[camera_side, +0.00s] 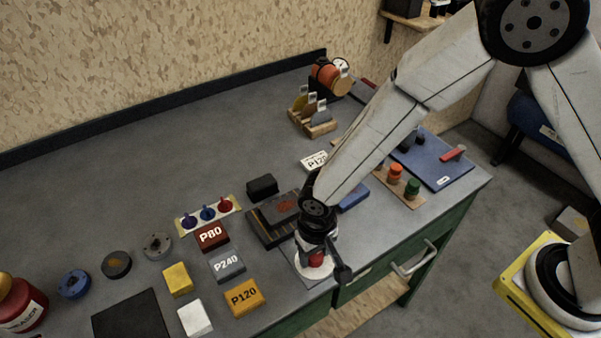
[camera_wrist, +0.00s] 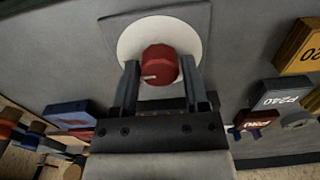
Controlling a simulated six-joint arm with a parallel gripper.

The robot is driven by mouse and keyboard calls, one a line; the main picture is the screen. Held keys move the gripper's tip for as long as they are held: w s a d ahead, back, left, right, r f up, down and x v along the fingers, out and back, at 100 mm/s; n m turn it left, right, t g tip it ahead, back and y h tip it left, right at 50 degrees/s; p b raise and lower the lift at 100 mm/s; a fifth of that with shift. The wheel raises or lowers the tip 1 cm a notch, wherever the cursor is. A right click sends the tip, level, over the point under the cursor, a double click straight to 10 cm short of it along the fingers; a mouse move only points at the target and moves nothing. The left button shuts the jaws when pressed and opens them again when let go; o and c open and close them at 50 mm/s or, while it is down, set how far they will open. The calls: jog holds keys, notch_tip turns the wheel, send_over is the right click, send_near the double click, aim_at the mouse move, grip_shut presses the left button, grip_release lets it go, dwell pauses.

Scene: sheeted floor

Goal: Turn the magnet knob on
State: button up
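The magnet knob (camera_wrist: 160,64) is a dark red, faceted knob with a pale pointer mark on its face. It sits on a white round disc (camera_wrist: 126,42) on a grey square plate (camera_wrist: 196,16). In the side view the red knob (camera_side: 316,260) shows under my wrist near the bench's front edge. My gripper (camera_wrist: 162,80) has its two fingers apart, one on each side of the knob. I cannot tell whether the fingers touch it. The fingertips are mostly hidden in the side view.
Sanding blocks marked P80 (camera_side: 211,236), P240 (camera_side: 227,265) and P120 (camera_side: 244,297) lie left of my gripper. A dark box (camera_side: 275,222) and a blue block (camera_side: 353,196) lie behind it. The bench's front edge and a drawer handle (camera_side: 414,262) are close on the right.

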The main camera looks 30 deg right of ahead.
aim_at(315, 255)
jog(key=shift+o, duration=1.1)
jog(key=shift+r, duration=0.1)
jog(key=shift+r, duration=3.8)
jog(key=shift+d, duration=0.1)
jog(key=s+d+r+t, duration=0.1)
jog(key=s+d+r, duration=0.1)
jog(key=d, duration=1)
jog(key=s+d+r+t, duration=0.1)
jog(key=s+d+r, duration=0.1)
jog(key=d, duration=1)
jog(key=shift+r+t, duration=0.3)
jog(key=shift+r, duration=0.6)
